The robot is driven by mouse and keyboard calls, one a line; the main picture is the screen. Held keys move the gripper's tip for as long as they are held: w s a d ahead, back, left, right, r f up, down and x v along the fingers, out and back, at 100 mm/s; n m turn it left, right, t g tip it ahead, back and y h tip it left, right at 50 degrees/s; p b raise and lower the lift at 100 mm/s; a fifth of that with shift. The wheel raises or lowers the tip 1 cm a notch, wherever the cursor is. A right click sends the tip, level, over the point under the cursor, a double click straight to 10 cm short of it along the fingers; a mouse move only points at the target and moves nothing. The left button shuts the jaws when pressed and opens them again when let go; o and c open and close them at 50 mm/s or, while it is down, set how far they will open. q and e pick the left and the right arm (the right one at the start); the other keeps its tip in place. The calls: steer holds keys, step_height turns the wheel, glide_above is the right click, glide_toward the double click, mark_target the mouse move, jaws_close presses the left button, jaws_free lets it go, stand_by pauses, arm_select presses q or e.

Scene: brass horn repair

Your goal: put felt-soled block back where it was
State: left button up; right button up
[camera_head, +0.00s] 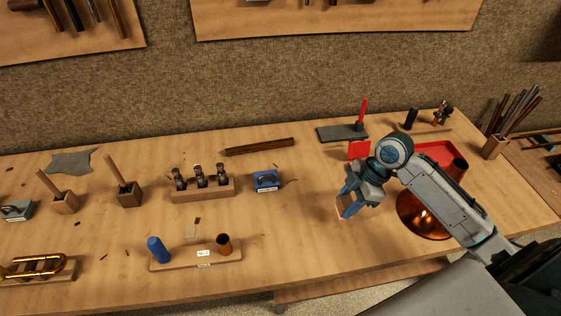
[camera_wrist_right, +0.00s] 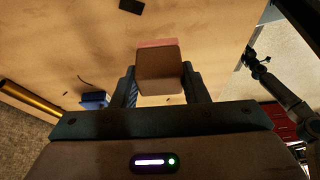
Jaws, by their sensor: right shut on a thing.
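My right gripper (camera_head: 350,200) is shut on the felt-soled block (camera_head: 342,210) at the right-middle of the bench, in the head view. The block also shows in the right wrist view (camera_wrist_right: 160,72), between both fingers, as a brown wooden block with a pinkish-red layer at its far end. The fingers cover part of it in the head view. I cannot tell whether it touches the bench or hangs just above it. My left gripper is not in view.
A copper bell (camera_head: 422,218) and a red tray (camera_head: 436,152) lie right of the gripper, partly behind my arm. A blue block-like tool (camera_head: 266,180) and a wooden rack (camera_head: 203,190) stand left. A labelled board (camera_head: 195,257) is near the front. Bare bench lies between.

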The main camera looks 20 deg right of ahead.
steer(key=w+p, duration=0.1)
steer(key=w, duration=0.4)
steer(key=w+p, duration=0.1)
steer(key=w, duration=0.4)
steer(key=w+p, duration=0.1)
steer(key=w, duration=0.4)
steer(key=shift+d+f, duration=0.35)
steer(key=shift+d, duration=0.05)
steer(key=shift+w+d+f+p, duration=0.1)
steer(key=shift+w+f+p, duration=0.05)
steer(key=shift+w+p, duration=0.3)
step_height(320, 180, down, 3)
steer(key=shift+w+f+p, duration=0.1)
steer(key=shift+f+p, duration=0.1)
steer(key=shift+p, duration=0.5)
steer(key=shift+f, duration=0.1)
steer(key=shift+f, duration=0.15)
steer(key=o, duration=0.9)
